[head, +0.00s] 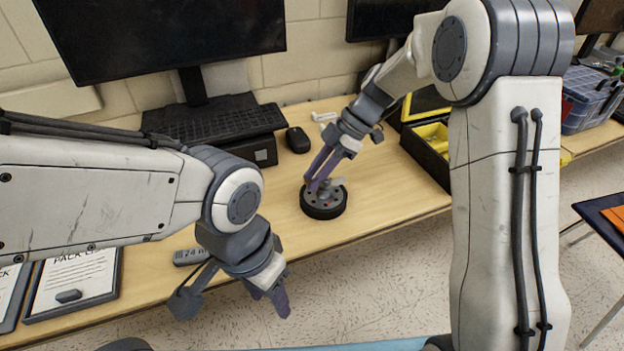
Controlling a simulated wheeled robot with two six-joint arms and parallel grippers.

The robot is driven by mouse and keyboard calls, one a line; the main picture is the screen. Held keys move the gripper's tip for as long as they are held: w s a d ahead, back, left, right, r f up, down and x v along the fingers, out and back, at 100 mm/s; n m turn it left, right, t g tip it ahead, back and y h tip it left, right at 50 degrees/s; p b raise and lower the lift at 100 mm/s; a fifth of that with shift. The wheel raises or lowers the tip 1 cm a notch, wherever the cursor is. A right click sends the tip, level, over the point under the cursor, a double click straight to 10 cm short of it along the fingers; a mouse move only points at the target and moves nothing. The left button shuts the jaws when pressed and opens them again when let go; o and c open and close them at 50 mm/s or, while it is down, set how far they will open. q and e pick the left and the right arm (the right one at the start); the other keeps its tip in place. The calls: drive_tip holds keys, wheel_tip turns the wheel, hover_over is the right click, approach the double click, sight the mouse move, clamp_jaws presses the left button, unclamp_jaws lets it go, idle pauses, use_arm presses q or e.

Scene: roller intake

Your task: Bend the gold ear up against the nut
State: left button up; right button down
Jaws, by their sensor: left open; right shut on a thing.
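A black round base (324,203) stands on the wooden table near its front edge. A small grey part (332,186) sits on top of it. My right gripper (315,185) reaches down from the upper right, its purple fingers shut at the grey part; the fingers hide much of what they hold. I cannot make out a gold ear or a nut at this size. My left gripper (270,298) is open and empty, in front of the table's front edge, to the lower left of the round base and apart from it.
A keyboard (205,117), a black box (262,150) and a mouse (298,139) lie behind. A black bin with yellow contents (432,140) stands right of the round base. A remote (188,256) and framed papers (75,277) lie front left. The table around the base is clear.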

drive_tip(key=shift+d, duration=0.15)
drive_tip(key=c, duration=0.7)
unclamp_jaws()
drive_tip(key=p+v, duration=0.1)
drive_tip(key=v, duration=0.9)
drive_tip(key=shift+d+r, duration=0.1)
drive_tip(key=shift+r, duration=0.05)
